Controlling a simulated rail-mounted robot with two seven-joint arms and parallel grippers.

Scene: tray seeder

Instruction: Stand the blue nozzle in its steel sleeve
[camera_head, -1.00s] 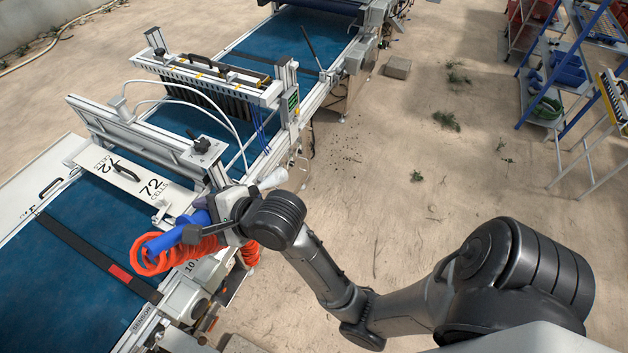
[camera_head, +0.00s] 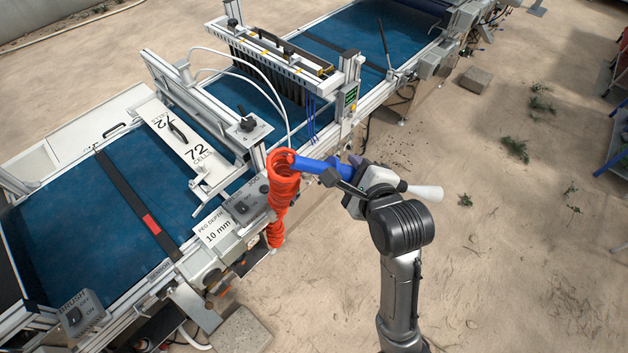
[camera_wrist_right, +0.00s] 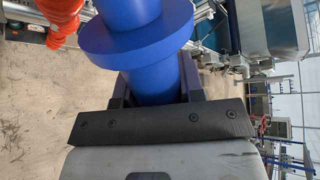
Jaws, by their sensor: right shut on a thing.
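My right gripper (camera_head: 352,176) is shut on the blue nozzle (camera_head: 318,166), beyond the seeder's near edge. The nozzle lies roughly level across the jaws, its blue end to the left. A pale cone (camera_head: 425,192) sticks out on the gripper's other side, roughly in line with it. An orange coiled hose (camera_head: 281,195) hangs down at the blue end. In the right wrist view the nozzle's wide blue collar (camera_wrist_right: 137,38) stands just past the dark fingers. I cannot make out the steel sleeve for sure. My left gripper is not in view.
The seeder's blue belt (camera_head: 75,225) runs diagonally, with a "72 cells" plate (camera_head: 198,152) and a "peg depth" label (camera_head: 214,232) at its side. A control box (camera_head: 347,100) stands behind the nozzle. Open sandy ground (camera_head: 500,260) lies to the right.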

